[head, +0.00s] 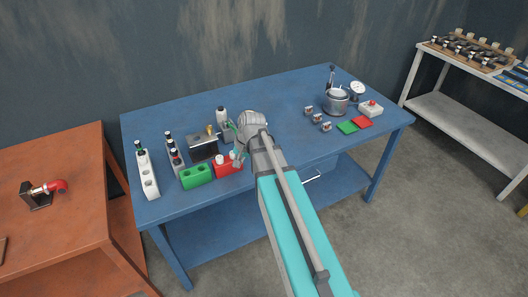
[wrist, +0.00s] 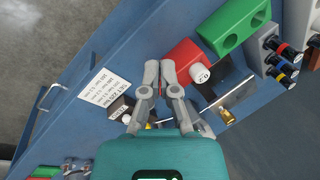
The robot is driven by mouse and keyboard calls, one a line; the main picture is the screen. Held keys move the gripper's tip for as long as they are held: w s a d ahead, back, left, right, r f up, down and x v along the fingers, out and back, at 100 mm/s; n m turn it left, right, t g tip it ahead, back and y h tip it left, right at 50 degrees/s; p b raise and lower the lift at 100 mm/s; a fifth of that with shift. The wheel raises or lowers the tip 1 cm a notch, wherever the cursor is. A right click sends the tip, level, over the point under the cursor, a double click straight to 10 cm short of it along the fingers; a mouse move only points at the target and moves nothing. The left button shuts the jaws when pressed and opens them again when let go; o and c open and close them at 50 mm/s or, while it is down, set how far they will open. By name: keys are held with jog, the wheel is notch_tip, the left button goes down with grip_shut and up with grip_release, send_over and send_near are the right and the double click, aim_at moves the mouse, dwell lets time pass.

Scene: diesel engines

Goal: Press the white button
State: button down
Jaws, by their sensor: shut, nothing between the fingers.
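My gripper (wrist: 161,80) is shut and empty, its fingertips together beside the red block (wrist: 182,62). In the head view my gripper (head: 239,160) is low over the blue table, at the red block's right end. A white cap marked 0.2 (wrist: 200,73) stands in that block, just right of the fingertips in the wrist view. A small dark box with a white label (wrist: 121,108) lies left of the fingers, partly hidden by them. I cannot make out for certain which part is the white button; it may be hidden behind my gripper.
A metal-plated box with a brass fitting (head: 203,145) is behind the red block. A white box with a red button (head: 371,108) and a metal pot (head: 336,101) stand at the right.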

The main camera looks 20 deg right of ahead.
jog(key=w+d+m+t+y+b, duration=0.3)
jog(key=w+d+m, duration=0.8)
jog(key=d, duration=0.7)
jog(key=w+t+b, duration=0.1)
jog(key=w+t, duration=0.1)
jog(key=w, duration=0.1)
jog(key=shift+w+m, duration=0.3)
jog(key=shift+w, duration=0.1)
jog(key=shift+d+f, duration=0.1)
jog(key=shift+f, duration=0.05)
notch_tip(320, 180, down, 8)
jog(key=b, duration=0.8)
jog(key=shift+f+b, duration=0.25)
jog(key=shift+b, duration=0.15)
jog(key=shift+f, duration=0.2)
jog(key=shift+f+b, duration=0.25)
jog(key=shift+b, duration=0.25)
